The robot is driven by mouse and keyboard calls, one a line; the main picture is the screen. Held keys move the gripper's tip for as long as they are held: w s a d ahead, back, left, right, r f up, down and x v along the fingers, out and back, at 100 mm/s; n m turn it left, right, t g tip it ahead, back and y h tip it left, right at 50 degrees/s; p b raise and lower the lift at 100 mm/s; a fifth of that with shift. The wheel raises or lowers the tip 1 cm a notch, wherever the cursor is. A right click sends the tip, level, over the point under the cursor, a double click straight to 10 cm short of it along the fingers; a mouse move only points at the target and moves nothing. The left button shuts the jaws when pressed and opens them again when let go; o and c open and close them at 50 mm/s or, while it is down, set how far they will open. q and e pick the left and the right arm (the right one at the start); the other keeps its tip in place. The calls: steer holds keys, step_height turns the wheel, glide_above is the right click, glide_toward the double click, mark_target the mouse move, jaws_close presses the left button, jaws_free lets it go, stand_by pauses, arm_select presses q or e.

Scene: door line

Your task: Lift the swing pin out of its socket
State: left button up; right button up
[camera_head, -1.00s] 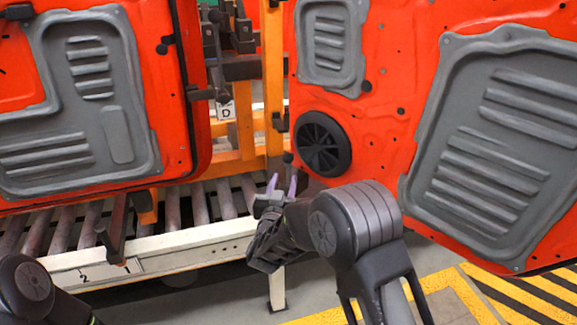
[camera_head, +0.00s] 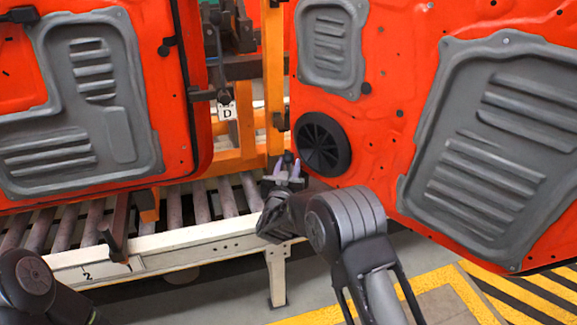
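A small dark round knob (camera_head: 288,157), which looks like the top of the swing pin, shows at the frame's lower edge, left of the black round speaker grille. The pin's lower part and its socket are hidden behind my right gripper. My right gripper (camera_head: 288,170) points away from me with its two pale purple fingers apart, one on each side just below the knob. I cannot tell whether they touch the pin. Of my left arm only a dark joint shows at the lower left; its gripper is out of view.
Orange-red door panels hang at left (camera_head: 180,130) and right (camera_head: 385,140); the right one is close to my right gripper. A roller conveyor with a white rail (camera_head: 190,238) runs below. An orange post (camera_head: 273,80) and a tag marked D (camera_head: 227,112) stand behind.

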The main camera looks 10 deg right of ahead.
jaws_close()
stand_by(1.2)
